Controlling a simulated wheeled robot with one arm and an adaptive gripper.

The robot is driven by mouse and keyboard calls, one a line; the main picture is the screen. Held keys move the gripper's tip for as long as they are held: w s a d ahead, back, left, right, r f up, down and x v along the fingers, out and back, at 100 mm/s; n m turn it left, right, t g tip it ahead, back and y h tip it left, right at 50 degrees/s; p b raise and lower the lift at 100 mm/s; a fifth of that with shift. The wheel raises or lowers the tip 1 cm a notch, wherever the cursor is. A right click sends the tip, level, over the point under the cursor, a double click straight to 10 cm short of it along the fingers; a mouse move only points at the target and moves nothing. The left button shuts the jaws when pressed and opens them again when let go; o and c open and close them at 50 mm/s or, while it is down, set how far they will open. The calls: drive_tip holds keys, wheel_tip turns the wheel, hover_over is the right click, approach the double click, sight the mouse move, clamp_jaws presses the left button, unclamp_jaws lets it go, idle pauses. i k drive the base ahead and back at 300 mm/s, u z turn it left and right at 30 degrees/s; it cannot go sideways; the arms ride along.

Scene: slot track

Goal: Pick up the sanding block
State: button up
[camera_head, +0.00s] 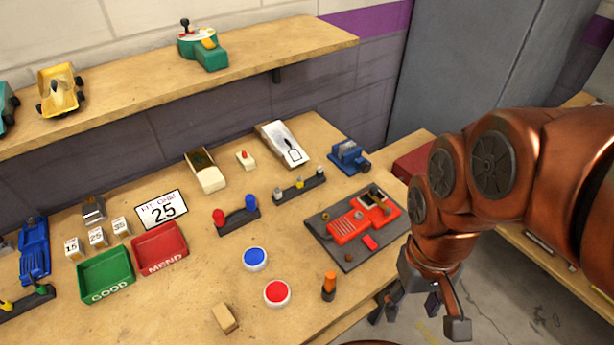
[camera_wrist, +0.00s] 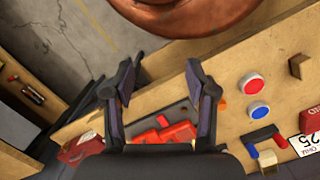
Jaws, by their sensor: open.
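A small tan block (camera_head: 224,318), which looks like the sanding block, lies on the workbench near its front edge, left of the red round button. A brown block, apparently the same one, shows at the right of the wrist view (camera_wrist: 298,66). My gripper (camera_head: 426,314) hangs past the bench's right front side, over the floor, well to the right of the block. Its fingers (camera_wrist: 160,88) are spread apart with nothing between them.
Red (camera_head: 277,292) and blue (camera_head: 255,258) buttons and an orange-topped peg (camera_head: 329,287) stand right of the block. A dark board with red parts (camera_head: 330,244) lies nearer my gripper. Green (camera_head: 107,290) and red (camera_head: 160,265) trays are farther left. Bare bench surrounds the block.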

sight(228, 324)
drive_tip(key=k, duration=0.5)
drive_tip(key=u, duration=0.65)
drive_tip(key=i, duration=0.4)
drive_tip(key=u, duration=2.6)
drive_tip(key=k, duration=0.95)
drive_tip(key=u, duration=0.2)
